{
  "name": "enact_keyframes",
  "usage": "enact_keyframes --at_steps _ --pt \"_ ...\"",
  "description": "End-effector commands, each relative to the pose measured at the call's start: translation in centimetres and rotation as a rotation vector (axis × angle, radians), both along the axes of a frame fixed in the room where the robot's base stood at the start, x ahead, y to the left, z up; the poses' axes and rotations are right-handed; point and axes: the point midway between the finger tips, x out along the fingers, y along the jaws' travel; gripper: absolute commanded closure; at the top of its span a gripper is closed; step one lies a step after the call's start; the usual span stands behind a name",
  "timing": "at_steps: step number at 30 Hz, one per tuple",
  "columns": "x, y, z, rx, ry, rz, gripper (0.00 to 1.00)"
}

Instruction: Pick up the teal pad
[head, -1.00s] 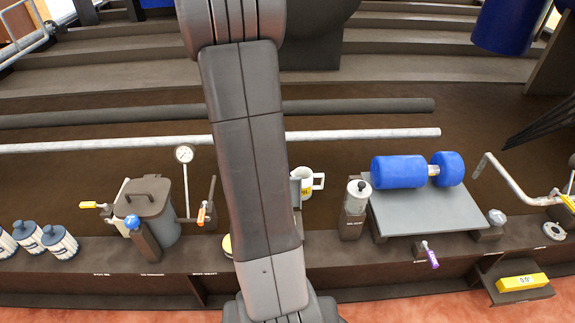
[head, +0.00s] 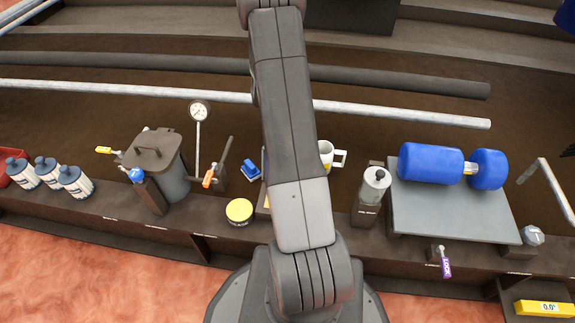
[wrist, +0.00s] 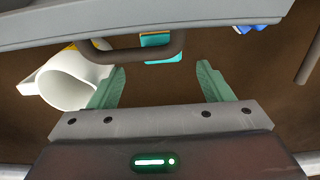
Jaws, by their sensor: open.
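The teal pad (wrist: 161,55) shows in the wrist view at top middle, teal with a yellow band. A dark bar (wrist: 130,54) crosses in front of it and hides part of it. My gripper (wrist: 160,68) is open and empty, its two green fingers spread apart. The pad appears beyond the fingertips, between their lines, with nothing held. In the head view my arm covers the middle of the bench, and I cannot make out the pad or my gripper there.
A white mug (wrist: 70,82) lies close beside the left finger in the wrist view. A blue object (head: 250,170) and a yellow-lidded tin (head: 239,211) stand left of my arm.

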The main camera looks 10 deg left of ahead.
Motion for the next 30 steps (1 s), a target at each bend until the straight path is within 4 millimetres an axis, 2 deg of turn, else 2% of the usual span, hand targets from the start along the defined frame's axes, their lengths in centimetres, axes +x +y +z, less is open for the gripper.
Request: enact_keyframes --at_steps 7,15,23,30 --pt "0.1 0.1 -1.7 0.000 0.000 0.000 0.27" --pt "0.3 0.2 -5.5 0.000 0.000 0.000 0.27" --pt "0.4 0.2 -5.7 0.000 -0.001 0.000 0.27" --pt "0.3 0.2 -5.7 0.000 -0.001 0.000 0.74"
